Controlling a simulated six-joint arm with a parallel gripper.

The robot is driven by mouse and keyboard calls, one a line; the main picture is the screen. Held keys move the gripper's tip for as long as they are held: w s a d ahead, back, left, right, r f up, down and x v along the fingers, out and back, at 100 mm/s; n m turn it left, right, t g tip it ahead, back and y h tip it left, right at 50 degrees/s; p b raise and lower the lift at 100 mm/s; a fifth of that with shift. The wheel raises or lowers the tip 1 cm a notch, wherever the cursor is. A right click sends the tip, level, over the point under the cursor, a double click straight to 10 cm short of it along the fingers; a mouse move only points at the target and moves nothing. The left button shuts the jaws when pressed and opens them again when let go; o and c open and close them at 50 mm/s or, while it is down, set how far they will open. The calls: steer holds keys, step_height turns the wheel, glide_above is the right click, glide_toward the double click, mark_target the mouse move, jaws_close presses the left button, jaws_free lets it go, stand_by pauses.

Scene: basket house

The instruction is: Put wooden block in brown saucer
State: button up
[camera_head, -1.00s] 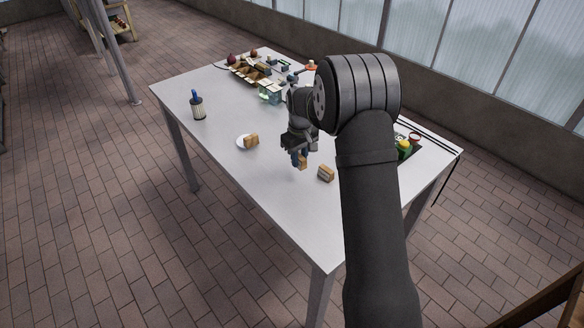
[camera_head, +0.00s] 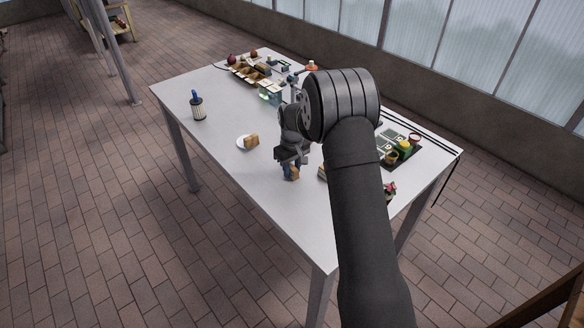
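A white saucer (camera_head: 241,143) lies left of my gripper on the table. A tan wooden block (camera_head: 252,141) sits on its right side. My gripper (camera_head: 291,173) points down over the middle of the table, right of and nearer than the saucer. A small tan wooden block (camera_head: 295,174) shows at its fingertips and appears held; the fingers partly cover it. Another tan block (camera_head: 322,172) is on the table to the right, mostly hidden behind my arm. I see no clearly brown saucer.
A dark bottle with a blue top (camera_head: 197,106) stands at the left. A divided wooden tray (camera_head: 247,71) and small items fill the back. A dark tray (camera_head: 411,158) with a green-and-yellow item (camera_head: 403,149) is at the right. The front left of the table (camera_head: 270,205) is bare.

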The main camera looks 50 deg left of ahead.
mark_target(292, 169)
steer(key=shift+o, duration=1.2)
step_height(292, 169, up, 17)
steer(key=shift+f, duration=0.15)
steer(key=shift+o, duration=0.5)
steer(key=shift+w+r, duration=0.1)
steer(key=shift+r, duration=0.3)
steer(key=f, duration=1.2)
steer(key=shift+s+d+f, duration=0.15)
steer(key=shift+s+d, duration=0.1)
steer(key=shift+s, duration=0.05)
steer(key=shift+w+a+f, duration=0.1)
steer(key=shift+a+f, duration=0.1)
steer(key=shift+f, duration=1.1)
steer(key=shift+w+a+f, duration=0.1)
steer(key=shift+a+f, duration=0.05)
steer(key=shift+f, duration=1.15)
